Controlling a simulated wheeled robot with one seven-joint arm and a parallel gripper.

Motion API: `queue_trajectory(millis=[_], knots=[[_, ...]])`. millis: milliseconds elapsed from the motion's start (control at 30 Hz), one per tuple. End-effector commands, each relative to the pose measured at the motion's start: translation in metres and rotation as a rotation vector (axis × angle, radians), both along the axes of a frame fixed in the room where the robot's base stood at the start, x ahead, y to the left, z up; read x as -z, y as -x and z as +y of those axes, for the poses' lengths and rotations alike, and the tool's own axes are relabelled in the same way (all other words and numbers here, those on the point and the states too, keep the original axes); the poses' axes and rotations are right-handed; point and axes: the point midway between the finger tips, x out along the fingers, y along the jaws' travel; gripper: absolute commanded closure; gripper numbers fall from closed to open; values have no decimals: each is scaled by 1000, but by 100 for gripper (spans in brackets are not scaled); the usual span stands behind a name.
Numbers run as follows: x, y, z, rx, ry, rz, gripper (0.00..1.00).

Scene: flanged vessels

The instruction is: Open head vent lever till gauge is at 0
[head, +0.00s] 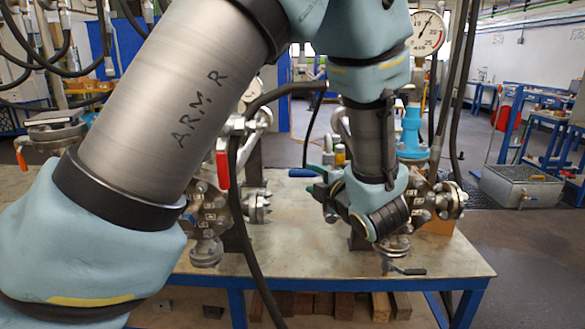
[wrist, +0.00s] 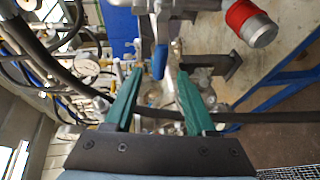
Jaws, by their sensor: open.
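My gripper (head: 312,180) has green fingers and reaches in over the bench at the middle of the head view, seen partly behind my wrist. In the wrist view its two fingers (wrist: 159,75) are apart with nothing clamped between them. A blue lever grip (wrist: 159,62) shows between and just beyond the fingertips; I cannot tell whether it touches either one. I cannot tell for sure that it is the head vent lever. A round white pressure gauge (head: 428,32) stands at upper right in the head view, with its needle off to the upper right; the exact reading is too small to tell.
The steel bench (head: 300,262) carries flanged vessels and valves. A red lever (head: 223,165) hangs on the left vessel, and a dark lever (head: 407,270) sticks out under the right one. Black hoses (head: 240,200) hang across the bench. In the wrist view a red-banded cylinder (wrist: 250,22) lies at upper right.

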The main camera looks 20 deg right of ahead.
Motion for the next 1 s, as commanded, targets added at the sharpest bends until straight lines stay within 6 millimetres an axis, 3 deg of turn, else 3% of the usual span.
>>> queue_trajectory(millis=[500,700,1000], knots=[[14,-86,-2,0,-4,3,44],[17,-99,-3,0,-3,2,44],[18,-100,-3,1,-3,3,47]])
